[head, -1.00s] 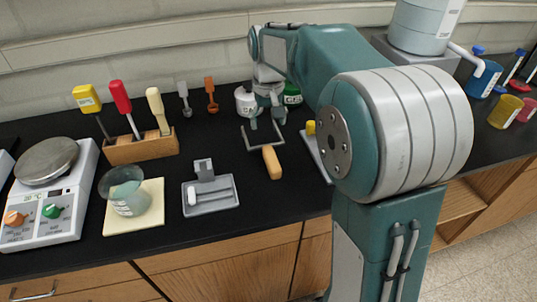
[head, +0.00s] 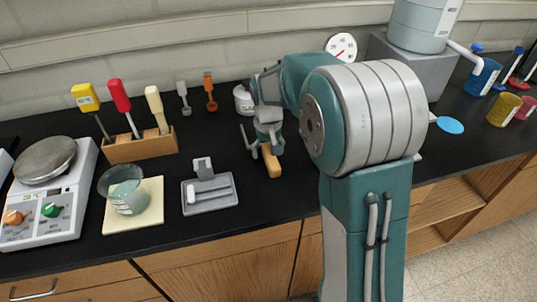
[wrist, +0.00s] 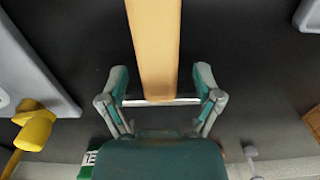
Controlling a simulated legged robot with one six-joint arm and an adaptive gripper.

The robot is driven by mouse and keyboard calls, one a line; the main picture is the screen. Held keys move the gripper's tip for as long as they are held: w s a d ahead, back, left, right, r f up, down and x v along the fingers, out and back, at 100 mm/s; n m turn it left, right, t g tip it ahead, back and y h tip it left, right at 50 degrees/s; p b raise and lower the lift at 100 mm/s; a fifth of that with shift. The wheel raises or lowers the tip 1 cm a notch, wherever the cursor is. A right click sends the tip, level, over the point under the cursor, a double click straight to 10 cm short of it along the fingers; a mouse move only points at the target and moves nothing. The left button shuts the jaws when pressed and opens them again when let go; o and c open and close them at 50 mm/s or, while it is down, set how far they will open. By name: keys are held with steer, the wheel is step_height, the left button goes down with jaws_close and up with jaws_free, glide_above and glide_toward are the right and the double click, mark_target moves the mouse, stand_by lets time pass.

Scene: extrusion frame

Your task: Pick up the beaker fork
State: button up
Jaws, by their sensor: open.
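The beaker fork has a tan wooden handle (head: 271,163) and a metal fork end whose prong (head: 243,134) shows left of my gripper in the head view. It lies on the black bench. My gripper (head: 267,146) is open and low over the fork, where handle and metal meet. In the wrist view, the handle (wrist: 155,45) lies between the open fingers of my gripper (wrist: 161,78), with a gap on each side. The metal crossbar (wrist: 160,101) spans between the fingers. The gripper's palm hides the rest of the fork end.
A grey tray (head: 226,201) is left of the fork. A glass beaker (head: 127,195) stands on a pale pad (head: 151,215) farther left. A white jar (head: 243,97) is behind my gripper. In the wrist view, a yellow object (wrist: 36,125) and a green-labelled container (wrist: 87,160) are near.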

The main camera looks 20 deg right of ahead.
jaws_close()
stand_by(0.3)
steer(key=shift+r, duration=0.65)
steer(key=s+r, duration=0.1)
steer(key=r, duration=0.1)
steer(key=s+r, duration=0.2)
steer(key=r, duration=0.1)
steer(key=s+r, duration=0.2)
steer(key=r, duration=0.1)
steer(key=shift+s+r, duration=0.2)
steer(key=shift+s, duration=0.05)
steer(key=s+r, duration=0.3)
steer(key=s, duration=0.5)
glide_above(274, 165)
step_height(274, 165, down, 5)
steer(key=shift+r, duration=0.15)
steer(key=shift+f, duration=3.4)
steer(key=shift+f, duration=0.55)
